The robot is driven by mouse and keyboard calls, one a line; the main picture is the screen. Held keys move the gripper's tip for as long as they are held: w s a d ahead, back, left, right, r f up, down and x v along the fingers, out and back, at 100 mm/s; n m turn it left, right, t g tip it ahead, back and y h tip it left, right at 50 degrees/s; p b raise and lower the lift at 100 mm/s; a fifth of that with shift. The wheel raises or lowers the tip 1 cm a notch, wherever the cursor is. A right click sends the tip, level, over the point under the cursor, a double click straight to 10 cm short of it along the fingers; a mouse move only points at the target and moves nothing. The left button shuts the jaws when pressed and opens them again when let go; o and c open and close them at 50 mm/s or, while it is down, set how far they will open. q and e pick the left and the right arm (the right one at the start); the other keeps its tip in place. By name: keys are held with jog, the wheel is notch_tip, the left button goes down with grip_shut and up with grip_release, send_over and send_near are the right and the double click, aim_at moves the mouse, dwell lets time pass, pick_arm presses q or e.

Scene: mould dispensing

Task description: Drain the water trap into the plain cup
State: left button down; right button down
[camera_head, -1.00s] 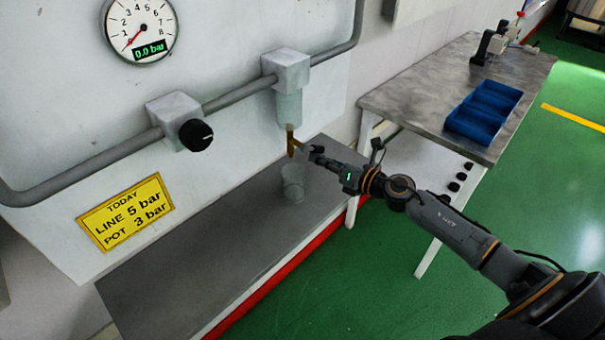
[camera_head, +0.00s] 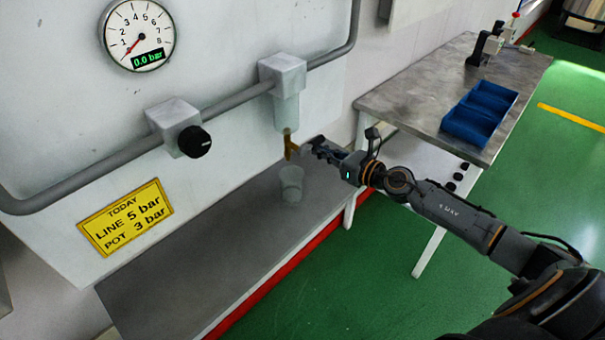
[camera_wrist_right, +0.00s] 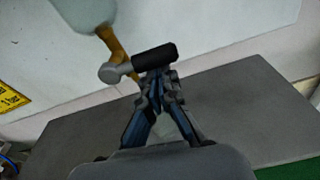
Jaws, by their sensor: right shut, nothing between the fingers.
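The water trap (camera_head: 286,110) is a pale translucent bowl under a white block on the pipe. A brass drain (camera_head: 288,145) hangs below it, and the drain also shows in the right wrist view (camera_wrist_right: 113,42) with a black-gripped lever (camera_wrist_right: 154,59). The plain cup (camera_head: 291,183) is clear and stands upright on the grey shelf below the drain. In the wrist view the cup is mostly hidden behind my fingers. My right gripper (camera_head: 318,150) is shut and empty, its fingertips at the lever; I cannot tell whether they touch it. My left gripper is not in view.
A gauge (camera_head: 138,36) reads 0.0 bar. A black knob (camera_head: 194,141) is on the pipe's left block. A yellow sign (camera_head: 125,217) reads line 5 bar, pot 3 bar. A metal table (camera_head: 420,88) with a blue tray (camera_head: 480,112) stands right. The shelf's left part (camera_head: 170,285) is clear.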

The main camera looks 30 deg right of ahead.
jog(key=shift+r, duration=0.15)
jog(key=v, duration=1.2)
dwell(0.4)
dwell(0.5)
